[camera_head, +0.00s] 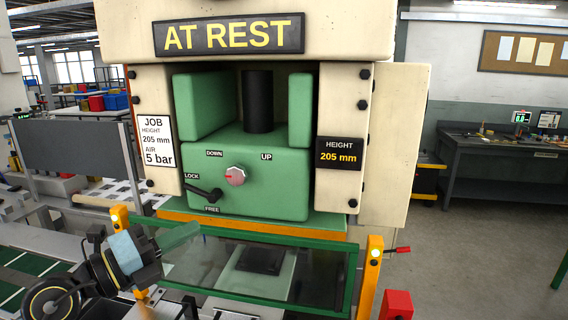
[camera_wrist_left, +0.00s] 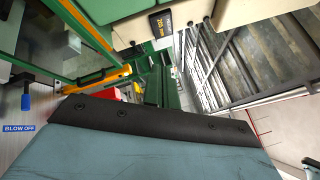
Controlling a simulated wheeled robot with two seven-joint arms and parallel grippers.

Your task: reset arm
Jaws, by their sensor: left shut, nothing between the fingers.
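My left gripper (camera_head: 180,237) is at the lower left of the head view, in front of the press's lower left corner. It is shut with nothing held. In the left wrist view a wide blue-grey part with a dark edge (camera_wrist_left: 150,116) fills the lower half. The stamping press (camera_head: 240,160) stands ahead, with a sign (camera_head: 231,36) reading AT REST. Its green front carries a red-and-grey knob (camera_head: 235,175) between DOWN and UP and a black lever (camera_head: 204,193) by LOCK and FREE. My right gripper is in neither view.
A green-framed clear guard (camera_head: 318,277) stands low before the press, near my left gripper. A yellow post (camera_head: 370,276) and a red box (camera_head: 397,304) stand at its right. A grey panel (camera_head: 75,146) is at the left. Open floor (camera_head: 480,255) lies to the right.

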